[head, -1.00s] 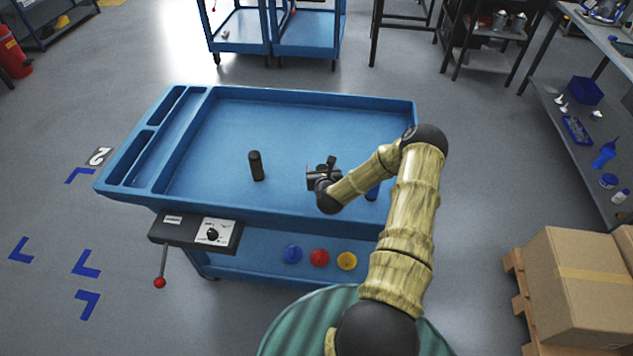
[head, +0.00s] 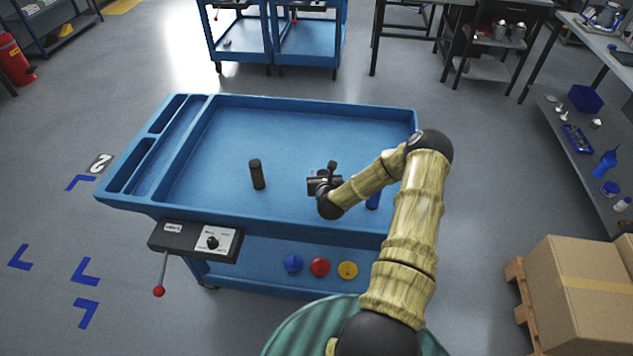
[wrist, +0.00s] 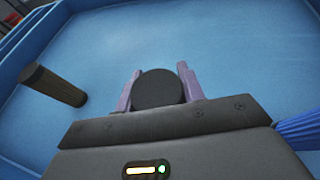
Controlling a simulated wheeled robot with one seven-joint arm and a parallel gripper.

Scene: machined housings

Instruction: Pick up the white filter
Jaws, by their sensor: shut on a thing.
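No white filter shows in either view. My gripper (head: 325,181) is over the right part of the blue cart's tray (head: 290,105). In the wrist view, its two purple fingers are shut on a dark cylinder (wrist: 159,88), seen end-on as a round face between them. A second dark cylinder (head: 257,174) stands upright in the tray, left of my gripper; it also shows at the left of the wrist view (wrist: 55,85). A blue ribbed object (wrist: 300,131) lies right of my gripper in the wrist view. In the head view, a blue object (head: 373,199) is partly hidden behind my arm.
The tray has raised rims and narrow compartments (head: 150,145) on its left. A control box (head: 197,240) with a red-knobbed lever is on the front. Blue, red and yellow discs (head: 320,267) sit below. Cardboard boxes (head: 580,290) stand at right.

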